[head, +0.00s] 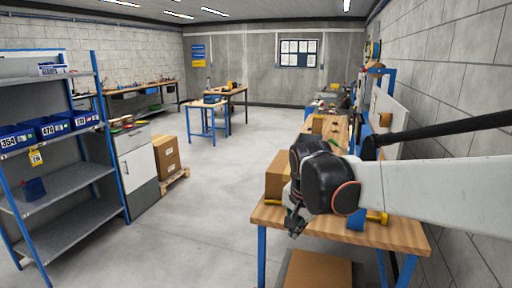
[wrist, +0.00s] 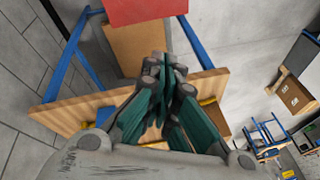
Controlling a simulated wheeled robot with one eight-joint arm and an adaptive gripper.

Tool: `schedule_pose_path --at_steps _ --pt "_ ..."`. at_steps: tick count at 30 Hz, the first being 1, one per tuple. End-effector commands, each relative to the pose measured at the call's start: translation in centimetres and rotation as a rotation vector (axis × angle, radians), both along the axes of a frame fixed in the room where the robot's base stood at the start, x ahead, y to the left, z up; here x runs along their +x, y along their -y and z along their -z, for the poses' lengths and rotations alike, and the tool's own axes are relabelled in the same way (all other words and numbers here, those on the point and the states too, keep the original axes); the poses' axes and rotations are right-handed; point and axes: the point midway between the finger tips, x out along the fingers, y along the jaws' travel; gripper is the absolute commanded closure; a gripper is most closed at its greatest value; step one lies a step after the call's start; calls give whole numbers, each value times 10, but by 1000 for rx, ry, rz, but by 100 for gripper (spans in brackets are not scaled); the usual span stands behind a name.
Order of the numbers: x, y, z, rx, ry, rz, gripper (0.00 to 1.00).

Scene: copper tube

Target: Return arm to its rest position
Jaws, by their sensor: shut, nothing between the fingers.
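My gripper (head: 294,224) hangs at the left end of my arm, which reaches in from the right in the head view. It is over or just beside the near left corner of the wooden workbench (head: 385,236). In the wrist view my gripper (wrist: 168,68) has its green-padded fingers drawn together at the tips with nothing between them. The workbench top (wrist: 65,113) lies below it there. I cannot make out a copper tube; my arm hides part of the bench.
A cardboard box (head: 277,174) stands on the bench behind my gripper. A brown board or box (head: 318,270) is under the bench. A concrete wall (head: 460,60) runs close along the right. A shelf with blue bins (head: 68,180) stands at the left. The floor (head: 220,165) between is clear.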

Motion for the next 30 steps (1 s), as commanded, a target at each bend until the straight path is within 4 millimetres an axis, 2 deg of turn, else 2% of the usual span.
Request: schedule_pose_path --at_steps 1,10,16,21,24,30 --pt "-16 10 -6 -9 16 -32 100" --pt "-96 49 -22 -92 110 -253 100" --pt "-148 68 -17 -165 171 -395 100" --pt "-189 81 -4 -237 217 -507 100" --pt "-207 86 5 -275 240 -561 100" --pt "-226 91 16 -322 263 -623 100"
